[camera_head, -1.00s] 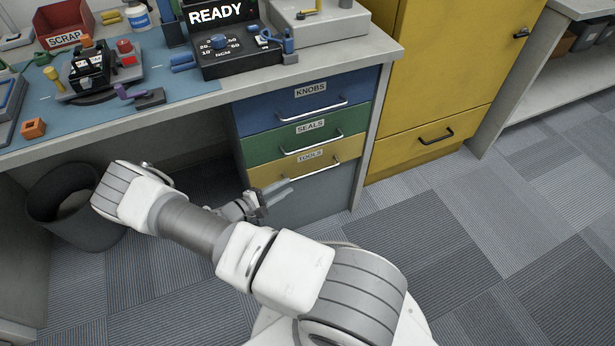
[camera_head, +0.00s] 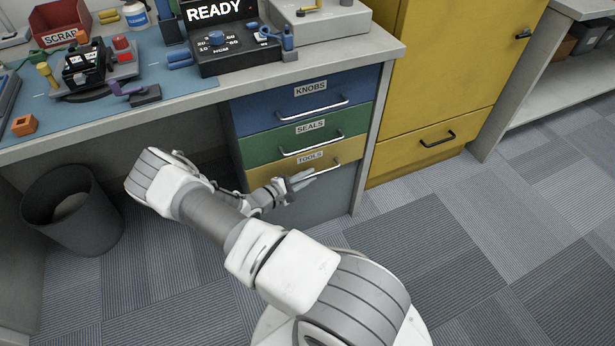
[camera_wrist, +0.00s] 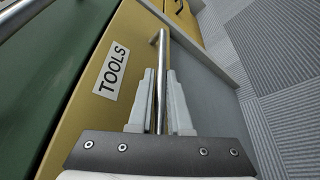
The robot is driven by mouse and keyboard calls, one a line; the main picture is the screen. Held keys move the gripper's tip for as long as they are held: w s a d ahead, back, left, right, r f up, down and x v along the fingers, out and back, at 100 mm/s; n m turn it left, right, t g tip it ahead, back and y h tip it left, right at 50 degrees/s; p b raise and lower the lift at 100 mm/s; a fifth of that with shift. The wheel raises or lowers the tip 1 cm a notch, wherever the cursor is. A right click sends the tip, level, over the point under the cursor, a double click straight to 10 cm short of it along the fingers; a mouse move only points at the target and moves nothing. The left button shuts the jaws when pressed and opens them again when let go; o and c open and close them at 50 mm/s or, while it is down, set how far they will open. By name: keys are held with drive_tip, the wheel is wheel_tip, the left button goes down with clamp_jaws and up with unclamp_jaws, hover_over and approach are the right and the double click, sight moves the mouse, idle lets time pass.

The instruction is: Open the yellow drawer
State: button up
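The yellow drawer (camera_head: 346,151), labelled TOOLS, is the lowest of three coloured drawers under the workbench and sits shut. Its silver bar handle (camera_head: 331,166) shows in the head view and runs between my fingers in the wrist view (camera_wrist: 161,50). My gripper (camera_head: 305,179) is at the drawer's front. In the wrist view my gripper (camera_wrist: 161,80) is open, with one finger on each side of the handle and a narrow gap to the bar. The head view does not show clearly how the far finger sits. The yellow front and its label fill the wrist view's left middle.
The green SEALS drawer (camera_head: 277,148) and blue KNOBS drawer (camera_head: 268,117) are shut above. A grey panel (camera_head: 335,196) lies below. A yellow cabinet (camera_head: 440,80) stands right, and a dark bin (camera_head: 72,235) left. The carpet in front is clear.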

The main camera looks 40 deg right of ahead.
clamp_jaws()
idle(1.1)
drive_tip(key=shift+s, duration=0.1)
